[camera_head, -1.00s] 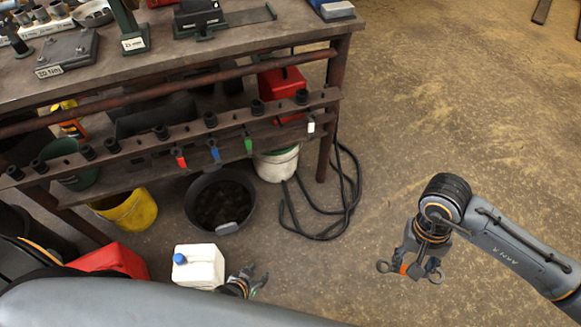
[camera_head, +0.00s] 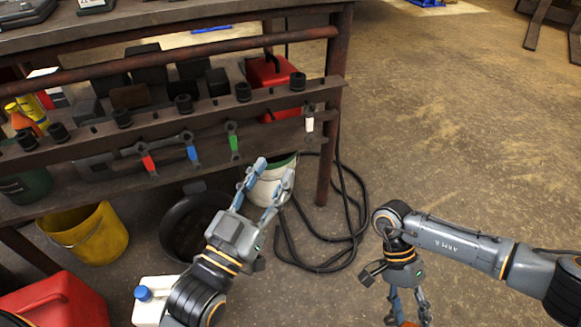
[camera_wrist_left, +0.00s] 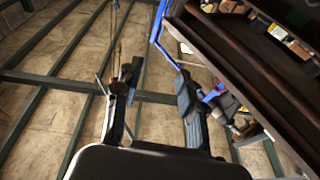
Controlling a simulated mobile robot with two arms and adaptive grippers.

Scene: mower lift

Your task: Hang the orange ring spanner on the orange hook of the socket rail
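The orange ring spanner (camera_head: 402,309) is held in my right gripper (camera_head: 407,299) at the bottom edge of the head view. Its lower part is cut off. My left gripper (camera_head: 274,168) is open and empty, its fingers apart, below the rail between the green and white spanners in the picture. It also shows open in the left wrist view (camera_wrist_left: 158,78). The socket rail (camera_head: 165,132) runs along the bench front. Red (camera_head: 148,163), blue (camera_head: 193,153), green (camera_head: 234,143) and white (camera_head: 310,124) spanners hang from it. I cannot make out an orange hook.
A yellow bucket (camera_head: 92,240), a dark tub (camera_head: 178,232), a white bucket (camera_head: 268,190) and a black hose (camera_head: 340,235) are below the bench. A white jug (camera_head: 150,301) with a blue cap stands near my left arm.

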